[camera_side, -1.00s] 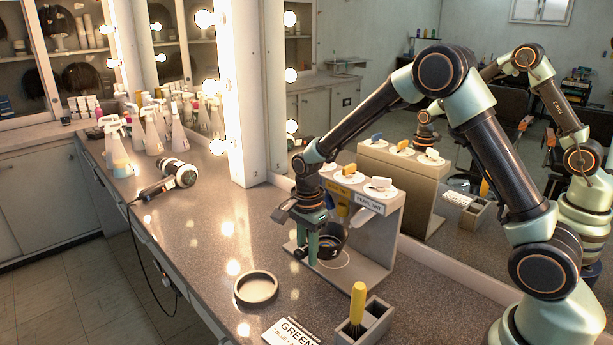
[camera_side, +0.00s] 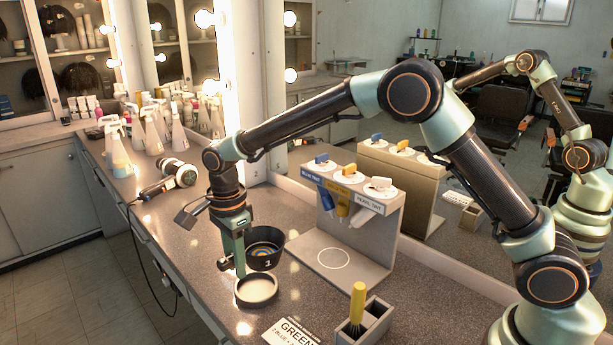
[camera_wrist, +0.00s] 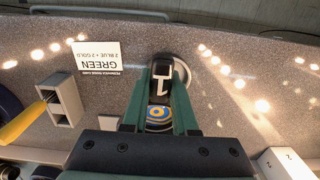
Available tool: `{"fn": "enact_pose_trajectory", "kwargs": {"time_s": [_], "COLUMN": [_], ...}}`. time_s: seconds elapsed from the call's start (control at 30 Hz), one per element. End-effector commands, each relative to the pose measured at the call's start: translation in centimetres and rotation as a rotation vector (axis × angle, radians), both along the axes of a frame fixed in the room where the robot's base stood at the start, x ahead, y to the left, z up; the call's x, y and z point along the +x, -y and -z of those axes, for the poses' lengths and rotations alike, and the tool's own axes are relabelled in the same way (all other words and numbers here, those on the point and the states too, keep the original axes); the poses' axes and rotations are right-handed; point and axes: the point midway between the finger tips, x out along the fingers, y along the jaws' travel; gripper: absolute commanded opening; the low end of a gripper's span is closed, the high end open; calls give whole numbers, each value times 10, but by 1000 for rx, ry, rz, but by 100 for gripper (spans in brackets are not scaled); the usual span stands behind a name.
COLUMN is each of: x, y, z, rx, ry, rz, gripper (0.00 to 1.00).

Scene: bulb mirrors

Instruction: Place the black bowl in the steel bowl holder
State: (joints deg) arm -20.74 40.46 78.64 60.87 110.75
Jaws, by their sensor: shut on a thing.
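The black bowl (camera_side: 266,254), marked 1, has blue and gold colour inside. My gripper (camera_side: 241,262) is shut on the black bowl's rim and holds it above the counter. In the wrist view the bowl (camera_wrist: 161,88) shows between the two green fingers of my gripper (camera_wrist: 163,98). The steel bowl holder (camera_side: 241,300) is a low round ring on the counter, just below and slightly left of the bowl. In the wrist view the bowl and fingers hide most of the holder (camera_wrist: 183,70). I cannot tell whether the bowl is clear of its rim.
A dispenser stand (camera_side: 391,235) with blue, yellow and white nozzles stands to the right, its circle-marked base bare. A brush with a yellow handle (camera_side: 357,304) stands in a grey box. A GREEN card (camera_side: 291,332) lies in front. A hairdryer (camera_side: 172,176) and spray bottles are further back.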

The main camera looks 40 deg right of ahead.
Motion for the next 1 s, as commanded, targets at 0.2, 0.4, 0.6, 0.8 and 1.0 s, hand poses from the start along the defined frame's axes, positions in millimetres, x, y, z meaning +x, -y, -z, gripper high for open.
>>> {"fn": "enact_pose_trajectory", "kwargs": {"time_s": [0.2,0.4,0.6,0.8,1.0], "x": [19,22,21,20,20], "y": [-8,-10,-9,-9,-9], "z": [-70,-105,-88,-38,10], "rx": [2,1,-2,-2,-2], "ry": [6,2,-5,-6,-5], "rz": [0,0,0,0,0], "gripper": [0,0,0,0,0]}}
